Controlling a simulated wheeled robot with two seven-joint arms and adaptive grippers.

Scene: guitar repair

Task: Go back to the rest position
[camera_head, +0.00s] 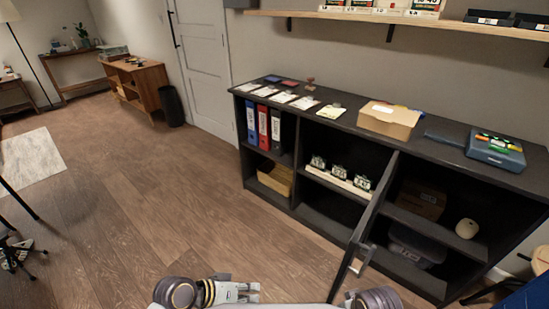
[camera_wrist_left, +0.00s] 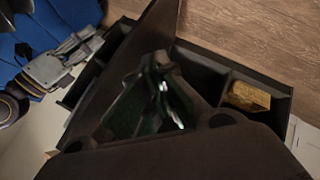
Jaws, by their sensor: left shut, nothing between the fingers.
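My left gripper (camera_head: 250,291) is at the bottom edge of the head view, low in front of the dark cabinet. It is shut with nothing in it and apart from the cabinet. In the left wrist view its dark fingers (camera_wrist_left: 160,95) fill the middle and are blurred. A round joint of my right arm (camera_head: 373,299) shows at the bottom of the head view. A grey part that looks like my right gripper (camera_wrist_left: 70,58) shows at the upper left of the wrist view; its fingers are too unclear to judge.
The dark cabinet (camera_head: 330,210) has a door (camera_head: 375,210) standing open toward me. Binders (camera_head: 263,127), small boxes (camera_head: 338,175) and a grey bin (camera_head: 415,246) sit inside. A cardboard box (camera_head: 389,120) and blue case (camera_head: 495,150) are on top.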

